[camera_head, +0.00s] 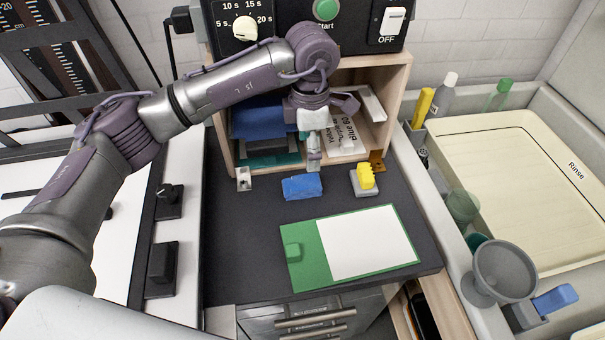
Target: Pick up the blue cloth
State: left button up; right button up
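A small, flat-sided blue piece (302,187) lies on the dark counter in front of the open wooden cubby. It looks like a folded cloth, though I cannot be sure. My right gripper is not in view.
The cubby (223,147) also holds white boxes. A yellow piece on a grey block (364,191) sits right of the small blue piece. A green board with white paper (303,262) lies in front.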

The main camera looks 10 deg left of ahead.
pick_arm(q)
jog(key=p, duration=0.1)
send_over(308, 180)
jog(key=s, duration=0.1)
notch_tip(308, 180, down, 6)
jog(key=shift+d+r, duration=0.1)
jog(key=shift+f, duration=0.35)
jog(key=shift+w+f+p, duration=0.2)
jog(key=shift+f+p, duration=0.45)
jog(key=shift+p, duration=0.15)
jog(key=f, duration=0.1)
jog(key=f+p, duration=0.1)
jog(key=f, duration=0.1)
jog(key=shift+w+f, duration=0.2)
jog(key=shift+f, duration=0.35)
jog(key=c, duration=1.2)
jog(key=shift+c, duration=0.2)
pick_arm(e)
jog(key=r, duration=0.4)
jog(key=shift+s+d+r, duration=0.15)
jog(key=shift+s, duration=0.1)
